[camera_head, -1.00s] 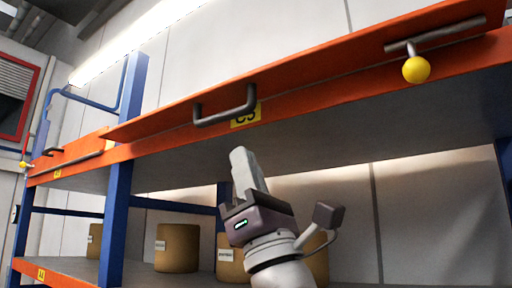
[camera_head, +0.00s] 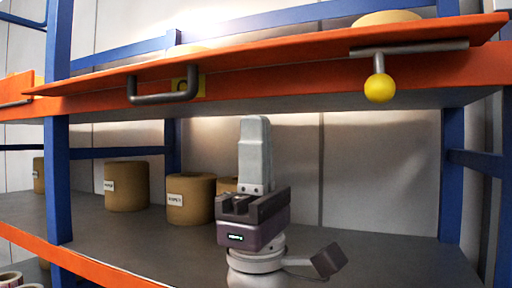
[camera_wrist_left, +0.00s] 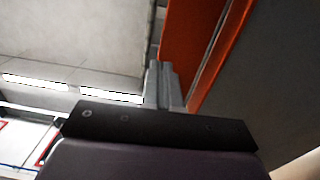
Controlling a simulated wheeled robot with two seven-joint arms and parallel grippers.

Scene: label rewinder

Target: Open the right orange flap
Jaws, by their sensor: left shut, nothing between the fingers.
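The long orange flap (camera_head: 270,64) runs across the upper shelf in the head view, tilted outward from the orange beam (camera_head: 440,68). A grey bar handle (camera_head: 163,98) is on its left part. A yellow ball (camera_head: 379,88) on a grey rod hangs at its right part. My left gripper (camera_head: 254,122) points up below the flap, between handle and ball, apart from both. It is shut and empty. In the left wrist view its fingertips (camera_wrist_left: 160,70) are together, beside an orange surface (camera_wrist_left: 190,45). My right gripper is not in view.
Blue posts (camera_head: 57,150) and (camera_head: 452,175) frame the bay. Brown rolls (camera_head: 190,199) stand on the grey lower shelf (camera_head: 90,235), left of my gripper. Another orange flap (camera_head: 16,88) is at the far left. The space right of my gripper under the upper shelf is clear.

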